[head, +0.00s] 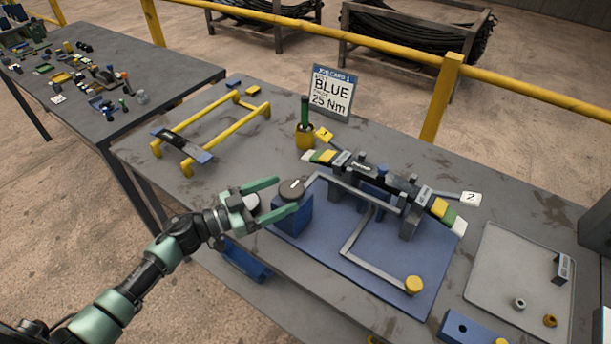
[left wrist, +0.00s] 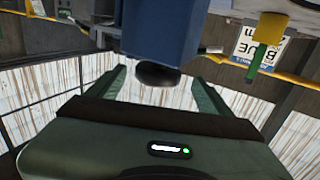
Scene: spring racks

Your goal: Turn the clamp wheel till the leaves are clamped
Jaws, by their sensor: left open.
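The clamp wheel (head: 292,188) is a dark round knob with a pale mark, on a blue block (head: 293,216) at the left of the blue fixture plate (head: 400,258). My left gripper (head: 287,194) is open, its green fingers reaching to either side of the wheel. In the left wrist view the dark wheel (left wrist: 158,76) sits between the fingertips, with a gap on both sides. The leaf stack (head: 438,208) lies across the fixture, with yellow, green and white ends; dark uprights partly hide it. I cannot tell how tightly it is held. My right gripper is not in view.
A job card (head: 332,92) reading BLUE 25 Nm stands behind. A yellow rack (head: 218,140) is at the left, a grey tray (head: 490,275) with small parts at the right.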

